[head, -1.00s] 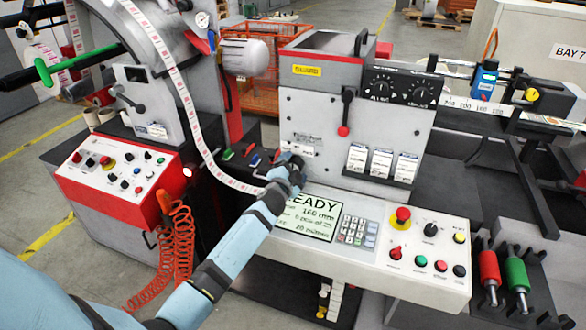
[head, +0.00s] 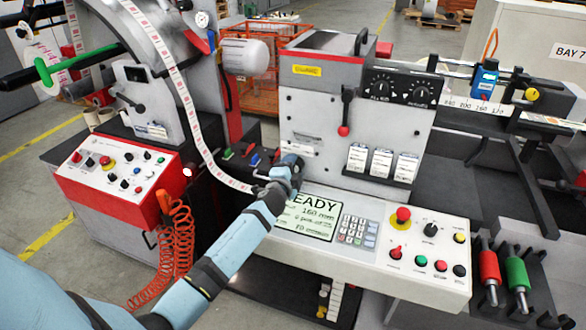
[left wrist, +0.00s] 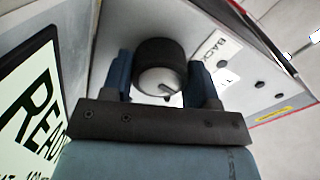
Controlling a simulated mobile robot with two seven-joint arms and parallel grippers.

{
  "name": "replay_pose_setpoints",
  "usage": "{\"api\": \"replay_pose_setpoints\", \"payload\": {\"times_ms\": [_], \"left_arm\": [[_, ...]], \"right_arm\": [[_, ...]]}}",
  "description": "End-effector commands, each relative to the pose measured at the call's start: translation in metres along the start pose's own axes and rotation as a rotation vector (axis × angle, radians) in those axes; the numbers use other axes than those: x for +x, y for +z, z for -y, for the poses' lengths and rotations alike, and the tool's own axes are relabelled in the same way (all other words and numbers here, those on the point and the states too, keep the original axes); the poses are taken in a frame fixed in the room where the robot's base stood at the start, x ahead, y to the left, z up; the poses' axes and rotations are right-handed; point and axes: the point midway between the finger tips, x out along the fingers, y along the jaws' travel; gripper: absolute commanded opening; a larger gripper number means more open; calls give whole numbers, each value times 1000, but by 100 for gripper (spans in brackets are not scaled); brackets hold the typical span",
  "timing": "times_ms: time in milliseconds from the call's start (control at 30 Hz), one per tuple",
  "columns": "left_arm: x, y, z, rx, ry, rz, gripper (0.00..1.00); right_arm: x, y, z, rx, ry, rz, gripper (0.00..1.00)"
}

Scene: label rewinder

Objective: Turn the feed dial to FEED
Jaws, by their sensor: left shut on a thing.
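The feed dial (left wrist: 160,66) is a round black knob with a pale grey face and a dark pointer line, seen in the left wrist view. A white label reading BACK (left wrist: 215,47) is beside it, with another partly hidden label below. My left gripper (head: 291,165) is at the front of the machine, just above the READY screen (head: 312,216). In the left wrist view its blue fingers (left wrist: 161,76) stand on both sides of the dial and are shut on it. The gripper hides the dial in the head view. I see no FEED label. My right gripper is not in view.
A button panel (head: 428,246) with a red stop button lies right of the screen. A black lever with a red knob (head: 344,131) hangs above. The label web (head: 212,163) runs close on the left, near a red control box (head: 120,177) and coiled red hose (head: 175,242).

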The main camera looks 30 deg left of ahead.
Motion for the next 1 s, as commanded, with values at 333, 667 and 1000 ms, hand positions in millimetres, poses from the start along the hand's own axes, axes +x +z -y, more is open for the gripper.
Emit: {"api": "replay_pose_setpoints", "payload": {"times_ms": [333, 667, 1000], "left_arm": [[0, 0, 0, 264, 1, 0, 31], [0, 0, 0, 401, 0, 0, 31], [0, 0, 0, 430, 1, 0, 31]], "right_arm": [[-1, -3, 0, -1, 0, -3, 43], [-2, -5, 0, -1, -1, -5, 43], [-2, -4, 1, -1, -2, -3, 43]]}}
